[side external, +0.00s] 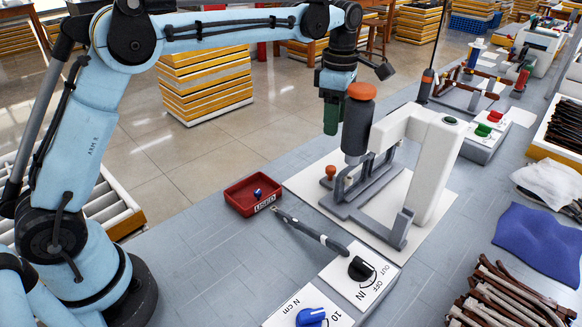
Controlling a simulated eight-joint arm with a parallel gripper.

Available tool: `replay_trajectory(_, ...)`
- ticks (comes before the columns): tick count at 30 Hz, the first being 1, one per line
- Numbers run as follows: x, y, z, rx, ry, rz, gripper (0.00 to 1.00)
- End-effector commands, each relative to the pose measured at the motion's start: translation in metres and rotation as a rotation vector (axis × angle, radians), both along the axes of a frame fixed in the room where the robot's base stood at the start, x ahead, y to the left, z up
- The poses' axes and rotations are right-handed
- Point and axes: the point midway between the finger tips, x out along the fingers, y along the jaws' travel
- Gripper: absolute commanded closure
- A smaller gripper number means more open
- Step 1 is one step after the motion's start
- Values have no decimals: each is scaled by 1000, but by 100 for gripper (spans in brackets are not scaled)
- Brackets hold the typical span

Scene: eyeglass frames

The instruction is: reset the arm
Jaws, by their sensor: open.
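My arm reaches across the top of the picture. My gripper (331,126), dark green, hangs pointing down at the upper middle, above the bench and left of the orange-topped grey tool head (357,125). I see nothing held in it, though the view is too small to show the gap between its fingers. A small gap or a touch between my gripper and the tool head cannot be told apart from this angle. The tool head stands over a grey fixture (345,205) next to a white stand (433,165).
A red tray marked USED (240,208) holds a small blue part. Dial panels (362,280) are in front. Brown frame parts (510,300), a blue cloth (540,240) and a white cloth (548,182) lie at right. The bench left of the tray is clear.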

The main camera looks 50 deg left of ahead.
Motion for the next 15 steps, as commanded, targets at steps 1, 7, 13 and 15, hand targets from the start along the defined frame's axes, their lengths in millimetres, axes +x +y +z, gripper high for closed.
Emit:
replay_trajectory(1,0,0,0,1,1,-1,48)
replay_trajectory(7,-15,1,13,13,-5,-95,48)
replay_trajectory(13,-42,11,30,20,-95,-371,48)
replay_trajectory(15,-54,15,35,31,-133,-488,48)
